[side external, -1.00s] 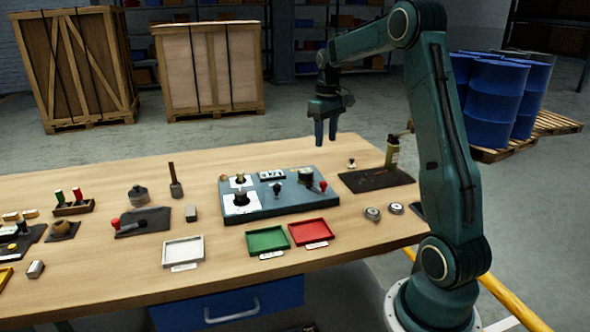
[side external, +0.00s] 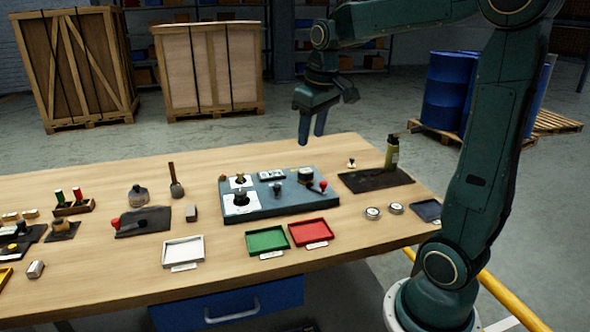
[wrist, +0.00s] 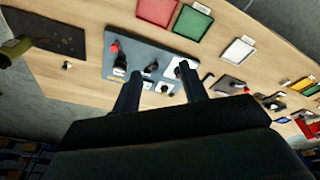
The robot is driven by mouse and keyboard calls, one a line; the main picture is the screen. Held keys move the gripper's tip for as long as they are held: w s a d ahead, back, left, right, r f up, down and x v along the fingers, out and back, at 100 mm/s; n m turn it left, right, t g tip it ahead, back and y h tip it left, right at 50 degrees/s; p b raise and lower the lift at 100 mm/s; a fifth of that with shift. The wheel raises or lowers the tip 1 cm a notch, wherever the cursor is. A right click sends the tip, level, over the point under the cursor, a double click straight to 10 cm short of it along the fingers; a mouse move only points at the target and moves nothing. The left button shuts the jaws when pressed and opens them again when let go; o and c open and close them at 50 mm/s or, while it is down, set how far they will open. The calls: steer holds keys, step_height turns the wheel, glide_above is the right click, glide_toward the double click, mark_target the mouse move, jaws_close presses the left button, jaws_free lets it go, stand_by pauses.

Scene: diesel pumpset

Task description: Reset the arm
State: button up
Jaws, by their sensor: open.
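My gripper (side external: 312,125) is open and empty. In the side view it hangs in the air above the back of the wooden bench (side external: 110,260), behind and above the grey-blue panel (side external: 262,208). In the wrist view my gripper's two fingers (wrist: 160,88) stand apart with the panel (wrist: 148,77) beyond them. The panel carries a lever with a red knob, dark knobs and white plates. No object is between the fingers.
Green (side external: 267,240), red (side external: 311,232) and white (side external: 183,250) trays lie along the front. Several small parts and tools occupy the left. Wooden crates (side external: 210,68) and blue drums (side external: 446,92) stand behind.

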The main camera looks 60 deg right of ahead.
steer(key=s+a+f+n+t+y, duration=0.1)
steer(key=s+a+f+n+t, duration=0.1)
steer(key=s+a, duration=1.2)
steer(key=shift+s+a+t, duration=0.2)
steer(key=shift+a+t, duration=0.2)
steer(key=shift+t, duration=0.3)
